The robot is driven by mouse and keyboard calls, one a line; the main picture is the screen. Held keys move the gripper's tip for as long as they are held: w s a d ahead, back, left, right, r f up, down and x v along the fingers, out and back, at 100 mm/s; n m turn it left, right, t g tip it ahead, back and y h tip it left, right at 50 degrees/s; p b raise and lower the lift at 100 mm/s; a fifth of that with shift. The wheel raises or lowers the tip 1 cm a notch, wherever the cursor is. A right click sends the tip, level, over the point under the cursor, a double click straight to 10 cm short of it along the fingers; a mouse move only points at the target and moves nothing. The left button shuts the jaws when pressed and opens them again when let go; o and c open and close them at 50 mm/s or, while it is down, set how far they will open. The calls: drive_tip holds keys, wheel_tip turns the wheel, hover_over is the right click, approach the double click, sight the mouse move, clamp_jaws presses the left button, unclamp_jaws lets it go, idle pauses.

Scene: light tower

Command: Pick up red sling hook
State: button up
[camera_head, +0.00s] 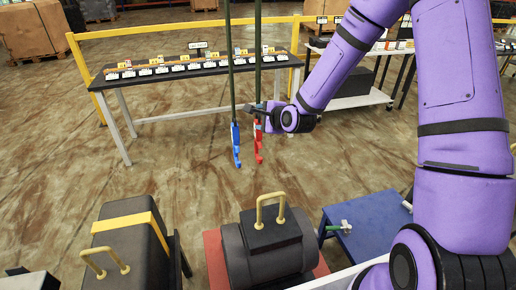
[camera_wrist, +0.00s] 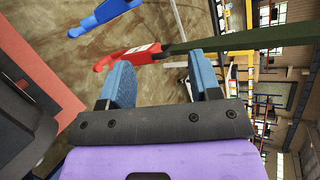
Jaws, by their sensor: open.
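The red sling hook (camera_head: 258,145) hangs from a dark green strap to the right of a blue hook (camera_head: 235,142). My gripper (camera_head: 262,108) is at the height of the red hook's top, close to where it meets the strap. In the wrist view, the red hook (camera_wrist: 128,54) and its strap (camera_wrist: 230,40) cross just beyond the tips of my gripper (camera_wrist: 160,62). The jaws are apart and nothing is held between them. The blue hook shows farther up in the wrist view (camera_wrist: 104,16). Part of the red hook's top is hidden by my gripper in the head view.
A dark machine block with a yellow handle (camera_head: 265,238) stands below on a red base, beside a blue table (camera_head: 368,228). A dark case with a yellow band (camera_head: 128,235) is at left. A long table (camera_head: 190,72) and yellow railing (camera_head: 150,28) stand behind.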

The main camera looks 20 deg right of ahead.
sight(258, 134)
drive_tip(key=w+d+f+m+t+h, duration=0.1)
drive_tip(key=w+f+m+t+h, duration=0.15)
drive_tip(key=f+m, duration=0.45)
drive_tip(key=w+d+f+m+t+h, duration=0.1)
drive_tip(key=f+m+t+h, duration=0.15)
drive_tip(key=m, duration=0.85)
drive_tip(key=shift+t+y, duration=0.4)
drive_tip(key=shift+w+a+f, duration=0.1)
drive_tip(key=shift+w, duration=0.95)
drive_tip(key=shift+w+a+f, duration=0.1)
drive_tip(key=shift+w+f, duration=0.05)
drive_tip(key=shift+w, duration=0.9)
drive_tip(key=shift+w+a+f, duration=0.1)
drive_tip(key=shift+w, duration=0.95)
clamp_jaws()
drive_tip(key=shift+r, duration=0.1)
